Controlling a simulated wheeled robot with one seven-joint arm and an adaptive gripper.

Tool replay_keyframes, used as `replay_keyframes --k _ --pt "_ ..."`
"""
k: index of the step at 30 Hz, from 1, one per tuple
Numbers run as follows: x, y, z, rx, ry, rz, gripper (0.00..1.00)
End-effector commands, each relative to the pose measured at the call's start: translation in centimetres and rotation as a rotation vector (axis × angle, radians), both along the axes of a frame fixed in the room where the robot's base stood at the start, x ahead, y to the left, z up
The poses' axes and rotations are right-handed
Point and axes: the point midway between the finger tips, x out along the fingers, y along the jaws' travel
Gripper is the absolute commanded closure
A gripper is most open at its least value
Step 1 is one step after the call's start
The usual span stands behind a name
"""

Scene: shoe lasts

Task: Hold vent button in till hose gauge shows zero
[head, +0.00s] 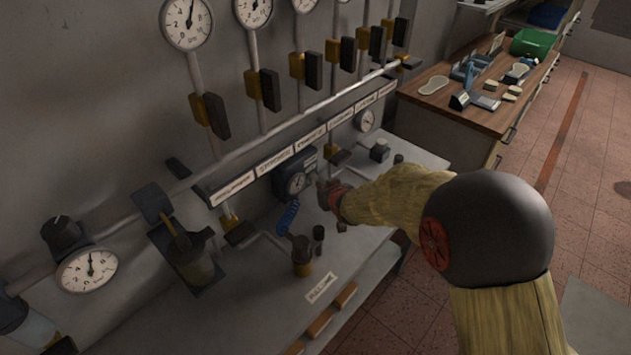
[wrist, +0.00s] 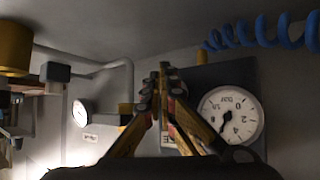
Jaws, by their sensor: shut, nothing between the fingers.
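My gripper (wrist: 160,80) has its fingers closed together with nothing between them. In the head view my gripper (head: 328,192) is beside the dark box that carries the hose gauge (head: 297,183). A blue coiled hose (head: 288,216) hangs by the box and shows at the top right of the wrist view (wrist: 265,33). I cannot make out the vent button; whether the fingertips touch anything is unclear.
A row of wall gauges (head: 187,22) and valves runs above a long pipe. A brown-topped cup (head: 302,258) and a small dark cylinder (head: 318,234) stand on the bench (head: 265,300). A wooden table (head: 470,115) with shoe parts is beyond.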

Motion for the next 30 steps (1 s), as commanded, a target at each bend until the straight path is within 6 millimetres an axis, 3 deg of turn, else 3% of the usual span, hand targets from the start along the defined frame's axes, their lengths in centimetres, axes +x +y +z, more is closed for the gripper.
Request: replay_keyframes --k 30 --pt "0.58 0.69 0.08 0.0 -0.002 0.001 1.0"
